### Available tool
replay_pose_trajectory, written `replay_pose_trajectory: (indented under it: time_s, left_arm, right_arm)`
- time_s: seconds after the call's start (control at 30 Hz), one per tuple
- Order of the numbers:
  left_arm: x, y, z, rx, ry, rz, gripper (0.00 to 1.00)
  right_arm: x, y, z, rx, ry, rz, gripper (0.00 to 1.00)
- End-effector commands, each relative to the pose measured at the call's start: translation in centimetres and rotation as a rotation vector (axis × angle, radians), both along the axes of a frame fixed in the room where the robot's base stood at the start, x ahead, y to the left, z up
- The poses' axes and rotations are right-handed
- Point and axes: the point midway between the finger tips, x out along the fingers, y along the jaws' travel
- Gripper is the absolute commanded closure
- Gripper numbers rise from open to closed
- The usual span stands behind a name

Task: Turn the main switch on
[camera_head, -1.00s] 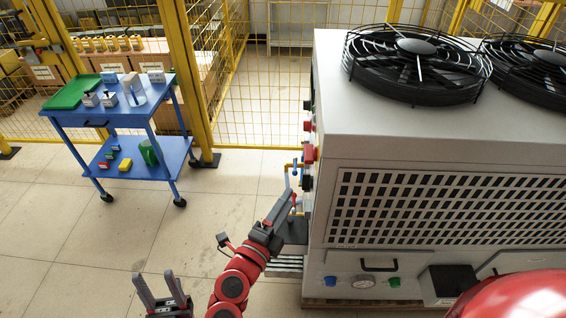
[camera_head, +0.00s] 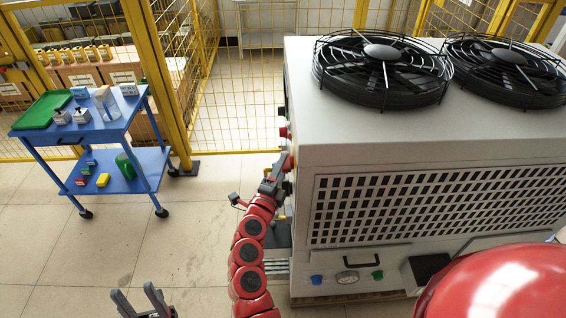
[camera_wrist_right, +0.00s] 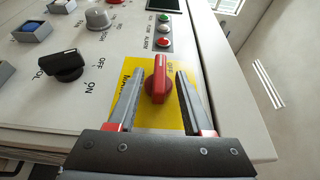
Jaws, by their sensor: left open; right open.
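The main switch (camera_wrist_right: 158,80) is a red rotary knob on a yellow plate (camera_wrist_right: 131,72) in the right wrist view. Its handle stands upright in that picture; the lettering on the plate is partly hidden. My right gripper (camera_wrist_right: 160,76) is open, with one finger on each side of the knob and visible gaps between. In the head view my right gripper (camera_head: 277,176) is at the left side of the white machine (camera_head: 400,160), and the panel face is turned away. My left gripper (camera_head: 140,300) is open and empty, low over the floor.
Beside the switch are a black OFF/ON knob (camera_wrist_right: 66,65), a grey knob (camera_wrist_right: 99,18) and a column of small lights or buttons (camera_wrist_right: 163,30). A blue cart (camera_head: 85,130) stands at the left before yellow fencing. Floor between cart and machine is clear.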

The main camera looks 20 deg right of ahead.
Motion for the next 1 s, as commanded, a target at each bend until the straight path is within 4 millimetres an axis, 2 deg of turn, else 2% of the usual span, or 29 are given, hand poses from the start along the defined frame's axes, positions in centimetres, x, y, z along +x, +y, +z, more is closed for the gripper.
replay_pose_trajectory:
  time_s: [0.37,0.4,0.67,1.0]
  left_arm:
    - [0.0,0.0,0.2,0.0,0.0,0.0,0.5]
    - [0.0,0.0,0.2,0.0,0.0,0.0,0.5]
    - [0.0,0.0,0.2,0.0,0.0,0.0,0.5]
    - [0.0,0.0,-0.07,0.0,0.0,0.0,0.5]
  right_arm:
    - [0.66,-0.66,-0.05,0.001,0.001,-0.002,0.5]
    - [0.65,-0.66,-0.06,0.001,0.001,-0.002,0.52]
    - [0.63,-0.64,-0.06,0.001,0.001,-0.002,0.99]
    - [0.62,-0.63,-0.2,0.0,-0.002,-0.002,1.0]
